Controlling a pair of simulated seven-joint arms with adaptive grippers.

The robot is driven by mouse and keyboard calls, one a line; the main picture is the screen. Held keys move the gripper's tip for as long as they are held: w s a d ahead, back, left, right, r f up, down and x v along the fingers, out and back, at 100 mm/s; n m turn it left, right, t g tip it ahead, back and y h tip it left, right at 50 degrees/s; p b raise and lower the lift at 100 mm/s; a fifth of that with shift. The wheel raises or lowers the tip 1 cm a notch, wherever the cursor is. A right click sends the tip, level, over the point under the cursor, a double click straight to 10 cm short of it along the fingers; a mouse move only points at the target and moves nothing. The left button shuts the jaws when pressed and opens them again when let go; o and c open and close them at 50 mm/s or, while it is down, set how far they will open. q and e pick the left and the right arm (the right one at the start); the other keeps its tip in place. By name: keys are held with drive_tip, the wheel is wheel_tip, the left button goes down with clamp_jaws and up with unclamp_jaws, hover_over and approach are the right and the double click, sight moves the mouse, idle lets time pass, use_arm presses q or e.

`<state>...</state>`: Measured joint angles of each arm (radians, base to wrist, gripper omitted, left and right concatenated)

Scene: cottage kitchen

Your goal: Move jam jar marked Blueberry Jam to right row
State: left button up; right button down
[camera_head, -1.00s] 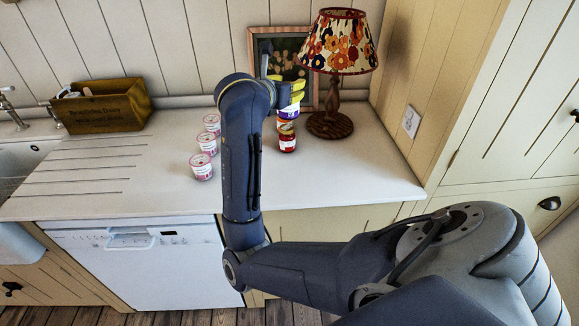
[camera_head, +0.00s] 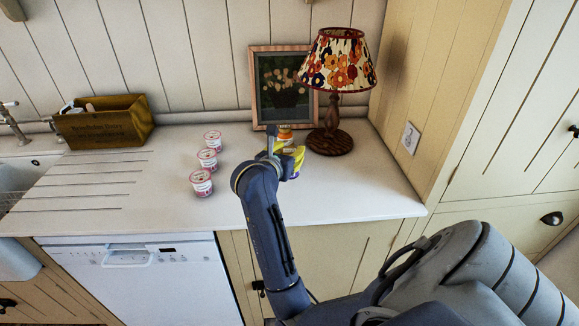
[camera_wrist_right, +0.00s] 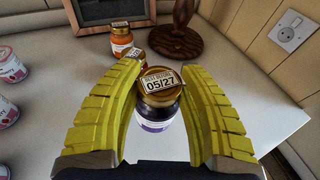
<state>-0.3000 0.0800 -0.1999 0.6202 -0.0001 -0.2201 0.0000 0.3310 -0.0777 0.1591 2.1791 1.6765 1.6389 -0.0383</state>
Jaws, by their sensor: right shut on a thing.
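My right gripper (camera_head: 289,162) is low over the counter, left of and in front of the lamp. In the right wrist view its yellow fingers (camera_wrist_right: 161,78) are closed around a dark jar (camera_wrist_right: 157,113) with a gold lid tagged 05/27 and a purple label; the jar name is not readable. In the head view the gripper mostly hides this jar. An orange jar (camera_wrist_right: 121,41) and a red jar (camera_wrist_right: 132,60) stand in line just beyond it; the orange one also shows in the head view (camera_head: 285,134). I cannot tell whether the held jar touches the counter. My left gripper is out of view.
A row of pink-and-white tubs (camera_head: 207,159) stands to the left. A table lamp (camera_head: 330,140) stands close on the right, with a framed picture (camera_head: 284,92) behind. A wooden box (camera_head: 104,122) is by the sink. The counter (camera_head: 350,190) is clear at front right.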

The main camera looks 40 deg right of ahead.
drive_tip(key=shift+f, duration=2.75)
drive_tip(key=shift+f, duration=0.1)
drive_tip(key=c, duration=0.8)
unclamp_jaws()
drive_tip(key=v, duration=0.5)
drive_tip(key=shift+s+a, duration=0.1)
drive_tip(key=shift+a, duration=0.15)
